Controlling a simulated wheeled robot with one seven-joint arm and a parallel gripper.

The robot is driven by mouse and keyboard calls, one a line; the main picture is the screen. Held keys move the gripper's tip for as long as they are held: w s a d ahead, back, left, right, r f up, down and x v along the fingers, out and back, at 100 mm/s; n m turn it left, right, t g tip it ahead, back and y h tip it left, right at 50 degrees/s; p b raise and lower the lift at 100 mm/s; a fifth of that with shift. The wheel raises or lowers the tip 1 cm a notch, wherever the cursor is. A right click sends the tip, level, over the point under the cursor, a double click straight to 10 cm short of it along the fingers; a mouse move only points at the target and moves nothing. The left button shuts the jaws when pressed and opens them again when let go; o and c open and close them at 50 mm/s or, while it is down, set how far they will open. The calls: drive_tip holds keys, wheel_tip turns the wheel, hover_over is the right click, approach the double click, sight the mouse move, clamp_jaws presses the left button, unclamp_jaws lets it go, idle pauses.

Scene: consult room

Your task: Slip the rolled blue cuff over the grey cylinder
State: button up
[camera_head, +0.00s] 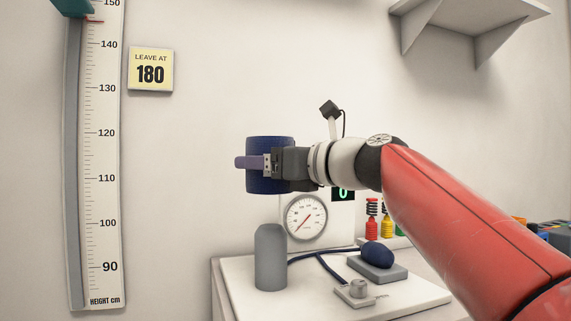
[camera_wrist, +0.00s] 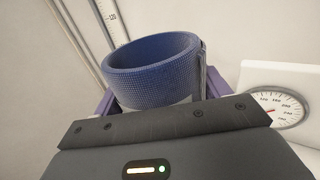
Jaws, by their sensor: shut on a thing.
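The rolled blue cuff (camera_head: 284,183) is a dark blue ring held upright in the air. My gripper (camera_head: 254,163) is shut on it, with a purple finger across its side. In the wrist view the cuff (camera_wrist: 150,70) shows its open top, between the purple fingers (camera_wrist: 168,98). The grey cylinder (camera_head: 271,262) stands upright with a rounded top on the white board below. The cuff is above the cylinder and apart from it, a clear gap between them in the head view. The cylinder is not seen in the wrist view.
A round gauge (camera_head: 306,217) stands behind the cylinder. A blue bulb (camera_head: 377,254) on a grey block, a tube and a small metal part (camera_head: 358,291) lie to the right on the white board (camera_head: 313,301). A height scale (camera_head: 96,170) is on the wall at left.

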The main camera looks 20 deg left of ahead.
sight(269, 255)
drive_tip(key=shift+f+b, duration=2.3)
drive_tip(key=shift+b, duration=0.2)
drive_tip(key=shift+f, duration=0.1)
drive_tip(key=shift+f, duration=0.35)
drive_tip(key=shift+f+b, duration=4.6)
drive_tip(key=shift+f, duration=0.85)
drive_tip(key=o, duration=1.1)
drive_tip(key=shift+f, duration=0.1)
